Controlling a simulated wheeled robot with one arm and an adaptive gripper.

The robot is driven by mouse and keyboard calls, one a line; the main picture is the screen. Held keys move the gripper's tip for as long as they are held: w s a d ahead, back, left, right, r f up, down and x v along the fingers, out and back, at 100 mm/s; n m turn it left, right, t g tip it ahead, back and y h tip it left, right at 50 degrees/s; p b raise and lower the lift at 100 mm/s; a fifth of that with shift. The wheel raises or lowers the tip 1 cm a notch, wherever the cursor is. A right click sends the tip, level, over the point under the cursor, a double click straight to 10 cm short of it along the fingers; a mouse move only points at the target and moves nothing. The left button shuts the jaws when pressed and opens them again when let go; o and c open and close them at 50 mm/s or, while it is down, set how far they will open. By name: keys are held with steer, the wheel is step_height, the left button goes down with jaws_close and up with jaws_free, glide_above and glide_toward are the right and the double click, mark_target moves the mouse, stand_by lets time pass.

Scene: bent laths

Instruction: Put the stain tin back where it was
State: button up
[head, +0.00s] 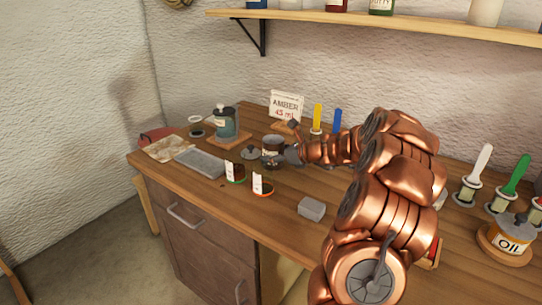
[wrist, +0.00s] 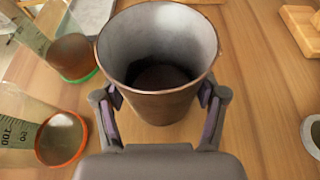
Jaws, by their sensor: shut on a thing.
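The stain tin (head: 272,154) is a small open metal can with a pale label, upright on or just above the bench. I cannot tell whether its base touches the wood. In the wrist view the tin (wrist: 158,92) shows a grey inner wall and dark contents low inside. My gripper (head: 287,154) reaches it from the right in the head view. Its fingers (wrist: 160,105) are shut on the tin's two sides.
Clear cups with green (head: 235,173) and orange (head: 262,186) bases stand close in front of the tin. A blue-green jar (head: 226,123), grey tray (head: 200,163), AMBER card (head: 286,106) and grey block (head: 311,208) surround it. An oil tin (head: 513,237) stands far right.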

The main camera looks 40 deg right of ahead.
steer(key=o, duration=1.3)
steer(key=shift+r, duration=0.15)
steer(key=v, duration=1.2)
steer(key=shift+w, duration=0.1)
